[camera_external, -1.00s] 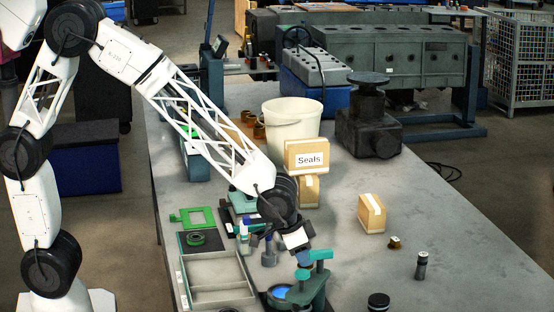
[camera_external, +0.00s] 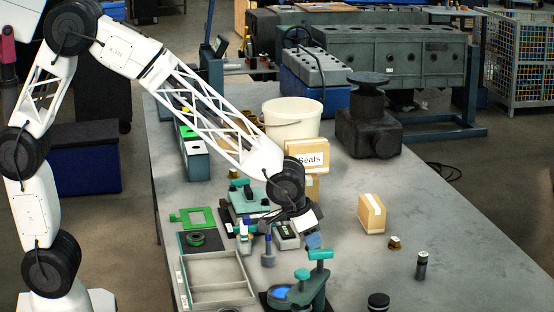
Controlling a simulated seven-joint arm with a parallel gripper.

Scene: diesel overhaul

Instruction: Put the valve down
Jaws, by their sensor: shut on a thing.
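My gripper (camera_external: 311,235) is at the end of the white arm, above the middle of the bench and just right of a small grey device. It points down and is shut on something. A small blue-grey shape (camera_external: 314,242) shows at its tip; the view is too small to tell the valve's form or how it sits in the jaws. The tip is behind the teal clamp fixture (camera_external: 312,285) and left of the brass fitting (camera_external: 394,243).
A grey divided tray (camera_external: 215,280) and a green frame (camera_external: 193,218) lie to the left. A Seals box (camera_external: 306,153) and a white bucket (camera_external: 292,120) stand behind the arm. Another carton (camera_external: 372,214) is to the right.

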